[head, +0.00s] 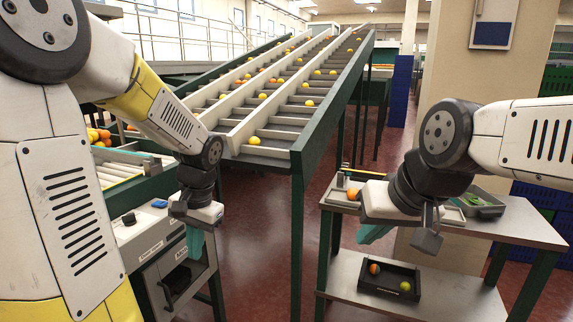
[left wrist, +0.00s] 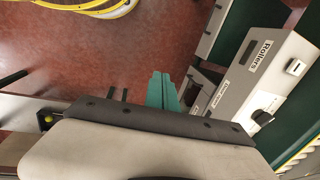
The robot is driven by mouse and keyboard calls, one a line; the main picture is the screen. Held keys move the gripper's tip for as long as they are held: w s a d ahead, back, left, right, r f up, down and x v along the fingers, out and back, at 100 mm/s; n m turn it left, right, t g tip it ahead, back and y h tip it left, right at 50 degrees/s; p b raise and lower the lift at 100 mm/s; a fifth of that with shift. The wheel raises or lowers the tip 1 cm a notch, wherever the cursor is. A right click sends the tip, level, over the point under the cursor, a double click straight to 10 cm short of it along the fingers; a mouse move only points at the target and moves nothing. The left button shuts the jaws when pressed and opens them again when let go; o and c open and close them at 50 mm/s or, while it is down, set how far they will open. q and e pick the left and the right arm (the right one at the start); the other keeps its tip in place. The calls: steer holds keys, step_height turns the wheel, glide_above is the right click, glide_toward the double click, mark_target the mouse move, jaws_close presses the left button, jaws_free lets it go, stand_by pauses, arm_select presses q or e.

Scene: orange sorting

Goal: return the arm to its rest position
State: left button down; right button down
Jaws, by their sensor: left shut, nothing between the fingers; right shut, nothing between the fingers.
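My left gripper (head: 195,243) hangs beside the grey control box in the head view, its teal fingers pointing down. The fingers also show in the left wrist view (left wrist: 162,90), closed together with nothing between them. My right gripper (head: 372,234) is in front of the grey table at the right, its teal fingers pointing down and to the left. It is shut and empty, and the wrist housing hides part of it.
A grey control box (head: 150,232) with a knob stands close to my left gripper. The sloped conveyor (head: 300,150) carries several oranges and lemons. The two-level table (head: 520,232) holds a grey tray above and a black tray (head: 388,270) with fruit below. Red floor lies between.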

arm_select(q)
steer(key=s+d+r+n+t+h, duration=0.3)
steer(key=s+d+r+t+h, duration=0.1)
steer(key=s+r, duration=0.6)
steer(key=d+r+t, duration=0.1)
steer(key=d, duration=0.1)
steer(key=shift+s+d+r+t, duration=0.35)
steer(key=shift+t, duration=0.05)
